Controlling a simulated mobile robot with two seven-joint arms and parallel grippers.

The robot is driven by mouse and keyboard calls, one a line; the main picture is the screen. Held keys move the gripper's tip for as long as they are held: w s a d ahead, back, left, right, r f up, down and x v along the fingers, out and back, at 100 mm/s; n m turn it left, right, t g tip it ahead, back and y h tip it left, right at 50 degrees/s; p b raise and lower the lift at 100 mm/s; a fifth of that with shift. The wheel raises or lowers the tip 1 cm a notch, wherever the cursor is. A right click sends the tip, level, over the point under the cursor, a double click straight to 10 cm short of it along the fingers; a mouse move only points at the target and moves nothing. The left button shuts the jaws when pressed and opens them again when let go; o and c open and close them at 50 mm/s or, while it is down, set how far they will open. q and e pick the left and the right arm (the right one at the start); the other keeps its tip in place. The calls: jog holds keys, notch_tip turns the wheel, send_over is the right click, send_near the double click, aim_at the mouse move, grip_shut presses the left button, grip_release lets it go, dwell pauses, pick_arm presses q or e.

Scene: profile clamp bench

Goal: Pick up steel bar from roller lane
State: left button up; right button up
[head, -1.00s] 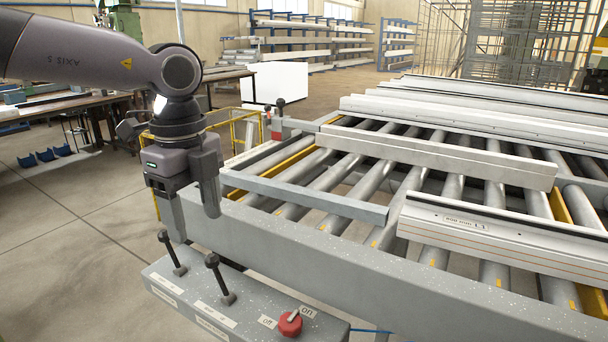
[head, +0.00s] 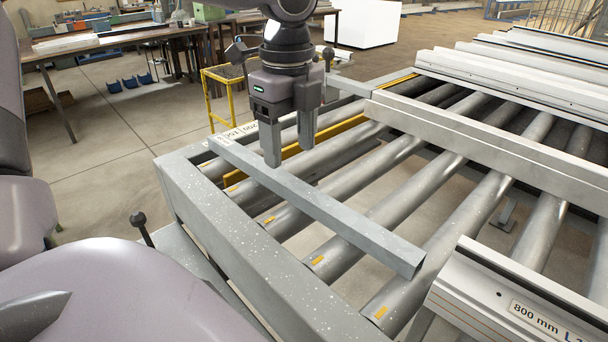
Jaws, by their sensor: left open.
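The steel bar (head: 335,215) is a plain grey square bar lying across the rollers of the roller lane (head: 395,185), near the lane's front frame. My left gripper (head: 288,152) points down above the far left part of the bar. Its two fingers are apart, one seen over the bar and the other just behind it, with nothing between them. I cannot tell whether the fingers touch the bar. My right gripper is not in view.
A long pale profile (head: 490,145) lies across the rollers behind the bar. A white profile marked 800 mm (head: 520,310) lies at the lower right. A black-knobbed lever (head: 141,228) stands by the front frame. A yellow-framed stand (head: 212,98) is beyond the lane.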

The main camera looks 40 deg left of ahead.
aim_at(290, 180)
pick_arm(q)
jog(key=f, duration=0.2)
jog(key=f+p, duration=0.1)
jog(key=f, duration=0.3)
jog(key=shift+s+d+f, duration=0.1)
jog(key=shift+s+f, duration=0.15)
jog(key=shift+s, duration=0.05)
grip_shut()
